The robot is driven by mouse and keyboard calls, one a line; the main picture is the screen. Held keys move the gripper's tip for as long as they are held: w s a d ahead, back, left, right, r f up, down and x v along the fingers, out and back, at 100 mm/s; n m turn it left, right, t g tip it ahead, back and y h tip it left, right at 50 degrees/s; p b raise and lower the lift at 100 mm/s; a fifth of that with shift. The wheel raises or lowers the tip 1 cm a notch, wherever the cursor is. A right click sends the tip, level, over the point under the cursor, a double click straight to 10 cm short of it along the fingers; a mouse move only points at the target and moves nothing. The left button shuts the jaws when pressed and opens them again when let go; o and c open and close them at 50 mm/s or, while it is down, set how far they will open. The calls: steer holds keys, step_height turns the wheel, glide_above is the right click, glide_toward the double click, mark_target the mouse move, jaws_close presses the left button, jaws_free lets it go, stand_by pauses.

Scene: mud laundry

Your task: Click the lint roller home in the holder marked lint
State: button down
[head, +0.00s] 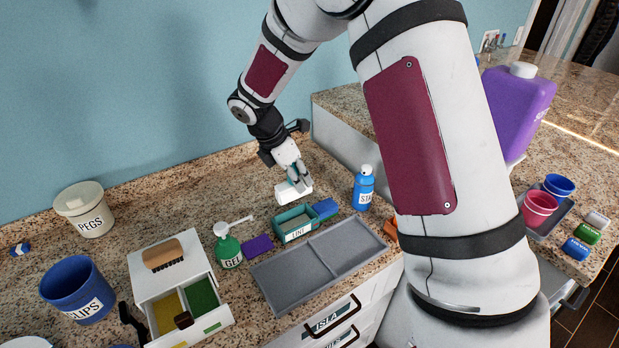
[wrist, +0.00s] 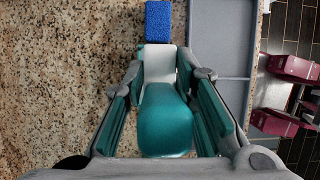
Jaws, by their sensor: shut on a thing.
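The lint roller (head: 290,191) has a white head and a teal handle. My gripper (head: 298,180) is shut on it above the counter, behind the holder in the head view. In the wrist view the roller (wrist: 166,120) lies between the fingers of my gripper (wrist: 170,77), handle toward the camera and white head pointing away. The holder marked LINT (head: 297,232) is an open teal box on the counter, in front of the roller and apart from it in the head view. I cannot make out the holder in the wrist view, where the roller may hide it.
A blue block (head: 325,209) lies right beside the holder; it also shows in the wrist view (wrist: 158,22). A grey divided tray (head: 287,290) lies in front. A green bottle (head: 228,246) and purple block (head: 258,245) stand left, a blue bottle (head: 364,188) right.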

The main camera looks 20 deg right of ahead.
steer(key=shift+f+b, duration=1)
steer(key=shift+f, duration=3.65)
steer(key=shift+f+b, duration=0.3)
steer(key=shift+f, duration=0.7)
steer(key=c, duration=1.2)
jaws_free()
steer(key=shift+d, duration=0.1)
steer(key=shift+c, duration=0.2)
steer(key=shift+r, duration=0.1)
